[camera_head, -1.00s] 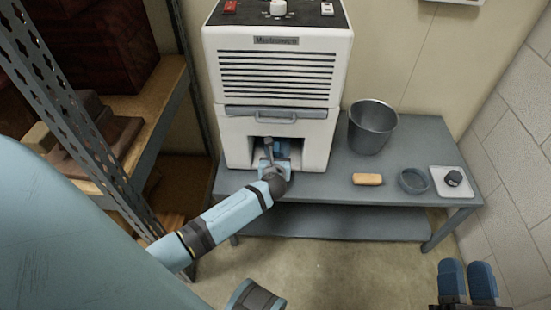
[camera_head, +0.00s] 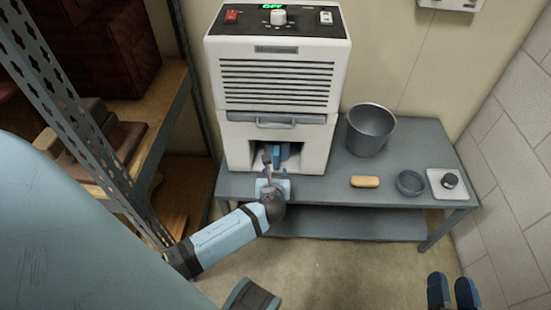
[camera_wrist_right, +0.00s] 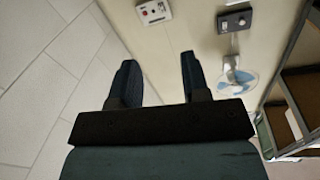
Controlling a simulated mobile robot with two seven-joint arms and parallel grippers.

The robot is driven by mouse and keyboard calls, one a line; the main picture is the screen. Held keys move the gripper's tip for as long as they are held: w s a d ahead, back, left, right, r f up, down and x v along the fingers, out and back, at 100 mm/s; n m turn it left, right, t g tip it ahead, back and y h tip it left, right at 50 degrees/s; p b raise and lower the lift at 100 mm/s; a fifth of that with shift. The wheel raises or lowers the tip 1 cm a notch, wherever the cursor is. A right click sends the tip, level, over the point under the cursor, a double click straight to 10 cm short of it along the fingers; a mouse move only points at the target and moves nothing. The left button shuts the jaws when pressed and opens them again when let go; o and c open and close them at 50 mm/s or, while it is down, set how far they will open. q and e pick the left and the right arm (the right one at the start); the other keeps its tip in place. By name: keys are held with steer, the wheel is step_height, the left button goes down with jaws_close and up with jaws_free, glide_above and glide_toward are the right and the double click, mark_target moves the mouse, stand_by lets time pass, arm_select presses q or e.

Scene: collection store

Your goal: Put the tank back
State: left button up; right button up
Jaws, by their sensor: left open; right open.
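The white dehumidifier-like machine (camera_head: 230,140) stands at the left of the grey table. Its lower front has a grey handle (camera_head: 276,123) above a dark opening. A blue shape (camera_head: 283,152) shows in that opening; I cannot tell whether it is part of the tank or one of my fingers. No separate tank can be made out. My left gripper (camera_head: 274,168) is open in front of the opening, with its front end at the mouth. My right gripper (camera_head: 453,292) is open and empty at the lower right; its two fingers also show in the right wrist view (camera_wrist_right: 157,80).
On the grey table (camera_head: 320,188) stand a metal bucket (camera_head: 370,130), a tan block (camera_head: 365,181), a grey round dish (camera_head: 410,182) and a white tray (camera_head: 440,192) with a dark knob-like thing (camera_head: 450,180). A shelf rack (camera_head: 165,110) stands close on the left. Bare floor lies in front.

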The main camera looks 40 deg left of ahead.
arm_select(q)
steer(key=shift+p+v, duration=0.35)
steer(key=shift+v, duration=1.35)
arm_select(e)
steer(key=shift+d+f+g+h, duration=0.2)
steer(key=shift+f+g, duration=0.05)
steer(key=shift+f, duration=0.25)
steer(key=shift+d+f+g+h, duration=0.15)
steer(key=shift+f+g+h, duration=0.1)
steer(key=shift+f, duration=0.2)
